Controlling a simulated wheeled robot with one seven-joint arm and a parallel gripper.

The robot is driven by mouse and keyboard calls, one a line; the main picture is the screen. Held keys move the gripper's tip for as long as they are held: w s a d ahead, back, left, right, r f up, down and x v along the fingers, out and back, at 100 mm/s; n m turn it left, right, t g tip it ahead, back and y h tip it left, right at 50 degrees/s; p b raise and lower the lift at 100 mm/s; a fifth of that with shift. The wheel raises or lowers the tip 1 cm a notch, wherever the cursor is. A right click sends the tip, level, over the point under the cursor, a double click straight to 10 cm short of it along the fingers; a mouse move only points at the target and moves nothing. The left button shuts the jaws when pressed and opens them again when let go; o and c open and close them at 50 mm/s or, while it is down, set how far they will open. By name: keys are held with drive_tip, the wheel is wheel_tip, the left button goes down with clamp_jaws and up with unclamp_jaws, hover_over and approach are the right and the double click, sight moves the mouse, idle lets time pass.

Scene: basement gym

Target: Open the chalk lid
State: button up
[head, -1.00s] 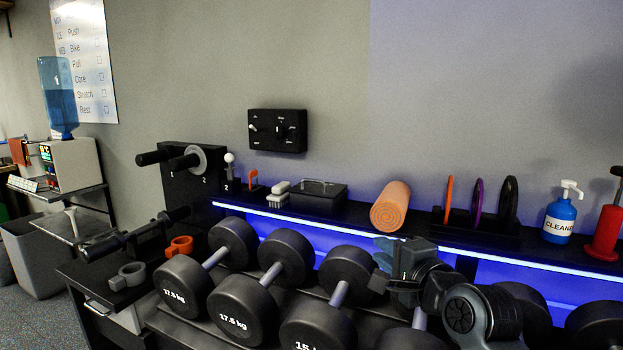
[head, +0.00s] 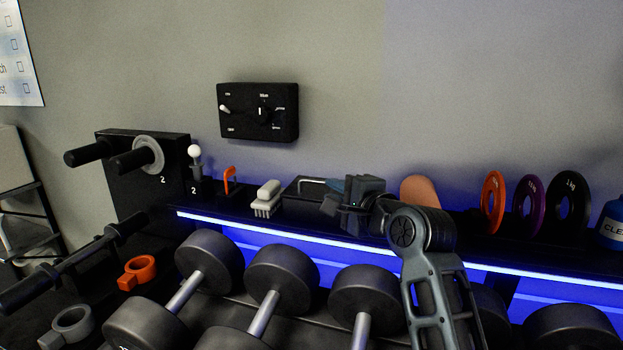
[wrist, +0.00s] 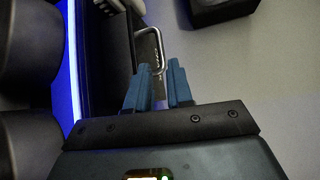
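The chalk box (head: 292,192) is a low black box on the back shelf, with a metal handle (head: 318,181) on its lid. My gripper (head: 336,200) is at the box's right side and hides part of it. In the wrist view the silver handle (wrist: 157,45) is a loop over the dark lid (wrist: 146,48). The blue fingers of my gripper (wrist: 157,80) are apart, with the near end of the handle between or just before their tips. I cannot tell whether they touch it. The lid looks closed.
Dumbbells (head: 365,291) fill the rack in front. A black control panel (head: 258,112) is on the wall above.

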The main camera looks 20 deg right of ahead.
sight(317, 183)
drive_tip(key=w, duration=0.4)
drive_tip(key=w+a+p, duration=0.1)
drive_tip(key=w, duration=0.1)
drive_tip(key=shift+w+a+f, duration=0.1)
drive_tip(key=shift+w+f, duration=0.3)
clamp_jaws()
